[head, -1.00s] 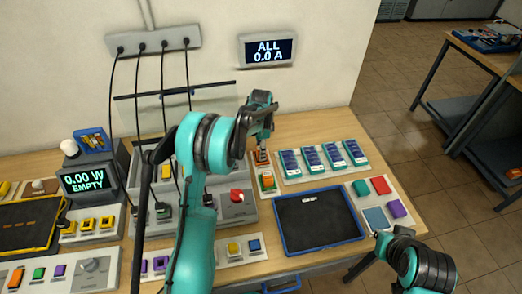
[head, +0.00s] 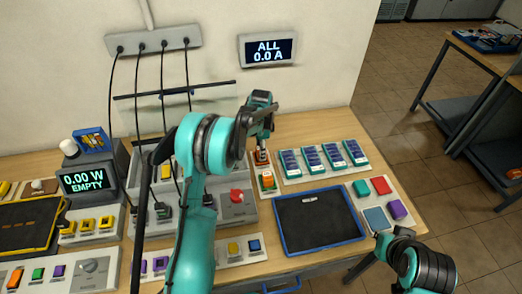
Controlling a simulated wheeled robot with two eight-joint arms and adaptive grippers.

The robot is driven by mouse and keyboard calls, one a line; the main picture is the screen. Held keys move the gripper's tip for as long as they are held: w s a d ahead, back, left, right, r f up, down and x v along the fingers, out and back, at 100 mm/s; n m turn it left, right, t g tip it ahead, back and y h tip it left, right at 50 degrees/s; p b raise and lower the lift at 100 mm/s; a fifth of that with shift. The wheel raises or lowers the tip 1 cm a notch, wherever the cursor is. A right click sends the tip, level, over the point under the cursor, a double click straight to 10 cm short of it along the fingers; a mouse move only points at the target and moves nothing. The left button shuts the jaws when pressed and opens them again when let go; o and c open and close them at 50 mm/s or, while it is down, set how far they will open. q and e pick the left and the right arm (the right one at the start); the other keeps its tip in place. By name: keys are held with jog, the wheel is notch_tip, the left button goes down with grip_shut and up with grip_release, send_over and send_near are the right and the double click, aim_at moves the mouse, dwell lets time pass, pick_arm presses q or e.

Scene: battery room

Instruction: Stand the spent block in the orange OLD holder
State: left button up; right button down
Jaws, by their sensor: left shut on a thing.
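My left gripper (head: 262,146) reaches over the back of the bench with its fingers pointing down. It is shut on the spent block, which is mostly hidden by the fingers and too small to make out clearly. The orange OLD holder (head: 267,182) stands right below the fingertips, just left of the rack of blue and teal blocks. I cannot tell whether the block touches the holder.
A rack of several blue-topped blocks (head: 324,157) is just right of the holder. A dark blue-rimmed tray (head: 320,222) lies in front. A grey panel with a red knob (head: 237,196) stands to the left. Coloured pads (head: 380,186) lie at the right.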

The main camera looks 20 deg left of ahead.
pick_arm(q)
jog(key=shift+f+b, duration=0.4)
jog(key=shift+f, duration=0.15)
jog(key=o, duration=0.9)
jog(key=shift+o, duration=0.2)
jog(key=shift+r+p, duration=3.15)
jog(key=shift+r, duration=2.4)
